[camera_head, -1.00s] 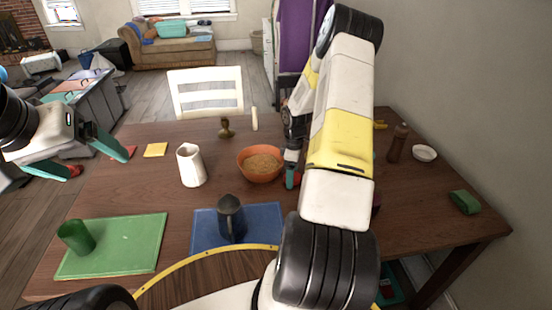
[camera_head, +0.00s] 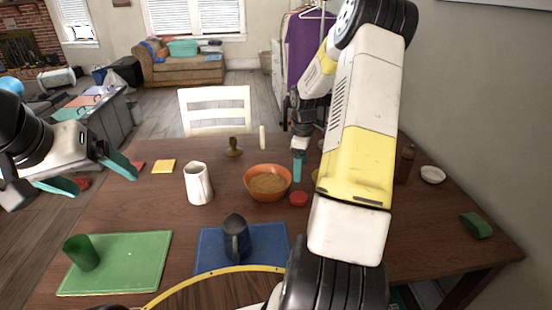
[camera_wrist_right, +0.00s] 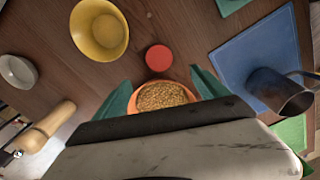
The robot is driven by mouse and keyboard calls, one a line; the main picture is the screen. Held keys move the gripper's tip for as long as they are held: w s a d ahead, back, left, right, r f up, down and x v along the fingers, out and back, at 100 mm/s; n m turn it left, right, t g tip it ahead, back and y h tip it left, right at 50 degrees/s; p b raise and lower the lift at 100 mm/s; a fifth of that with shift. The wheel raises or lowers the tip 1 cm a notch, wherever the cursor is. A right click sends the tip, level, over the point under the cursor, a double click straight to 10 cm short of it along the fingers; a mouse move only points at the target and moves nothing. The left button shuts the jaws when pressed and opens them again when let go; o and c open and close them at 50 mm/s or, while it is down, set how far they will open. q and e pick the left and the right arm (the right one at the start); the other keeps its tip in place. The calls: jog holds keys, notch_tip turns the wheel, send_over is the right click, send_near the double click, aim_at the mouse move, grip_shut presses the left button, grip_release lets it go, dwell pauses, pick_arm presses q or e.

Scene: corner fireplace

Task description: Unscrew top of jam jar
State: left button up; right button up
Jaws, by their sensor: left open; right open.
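A round red lid-like thing (camera_head: 299,199) sits on the brown table, just right of the orange bowl. In the right wrist view it is a plain red disc (camera_wrist_right: 159,57); I cannot tell whether a jar is under it. My right gripper (camera_wrist_right: 160,82) is open and empty, its teal fingers spread, with the disc beyond and between their tips. In the head view one teal finger (camera_head: 298,168) shows behind the red thing, apart from it. My left gripper (camera_head: 92,180) is open and empty over the table's left side. No jam jar is clearly recognisable.
An orange bowl of grainy food (camera_head: 268,182) stands close by. A white pitcher (camera_head: 198,184), a dark jug (camera_head: 236,238) on a blue mat (camera_head: 268,240) and a green cup (camera_head: 80,253) stand around. A yellow bowl (camera_wrist_right: 99,30) shows in the wrist view. My right arm hides part of the table.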

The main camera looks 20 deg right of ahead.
jog(key=s+a+r+m+t, duration=0.15)
jog(key=s+a+r, duration=0.3)
jog(key=r, duration=0.45)
jog(key=s+a+r+m+t, duration=0.1)
jog(key=s+a+r+m, duration=0.2)
jog(key=a+r, duration=0.45)
jog(key=s+a+r+m+t+y, duration=0.1)
jog(key=s+a+r, duration=0.3)
jog(key=s, duration=0.4)
jog(key=s+a+r+m+t+y, duration=0.1)
jog(key=s+a+r+m, duration=0.3)
jog(key=s, duration=0.4)
jog(key=shift+s+a+r+t, duration=0.3)
jog(key=shift+r+t, duration=0.4)
jog(key=shift+t, duration=0.15)
jog(key=shift+m, duration=0.25)
